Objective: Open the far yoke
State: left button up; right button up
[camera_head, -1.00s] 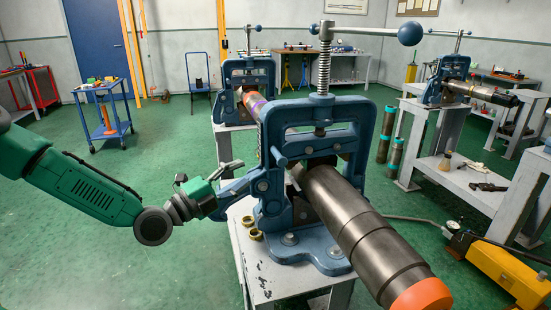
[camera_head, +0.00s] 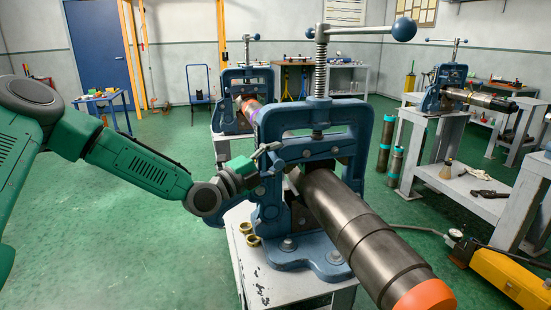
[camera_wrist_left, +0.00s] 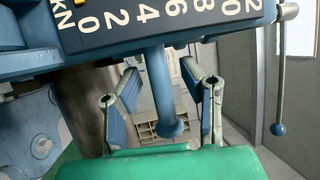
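The near vise has a blue yoke (camera_head: 270,120) around a dark steel pipe (camera_head: 345,225) with an orange end. A farther blue vise (camera_head: 231,95) stands behind it, its yoke upright around a reddish pipe part. My left gripper (camera_head: 266,154) is at the left side of the near vise's yoke, well short of the farther vise. In the left wrist view my left gripper (camera_wrist_left: 160,100) is open, its two fingers either side of a blue rod with a round end (camera_wrist_left: 172,128). Touch cannot be told. My right gripper is not in view.
A numbered scale plate (camera_wrist_left: 150,18) lies close above the fingers in the wrist view. The near vise's screw handle ends in a blue ball (camera_head: 404,30). Another vise (camera_head: 444,90) stands on a bench at right. A yellow pump (camera_head: 510,277) is at lower right. Green floor is open at left.

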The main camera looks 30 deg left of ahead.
pick_arm(q)
jog(key=shift+a+f, duration=0.1)
jog(key=shift+a, duration=0.05)
grip_shut()
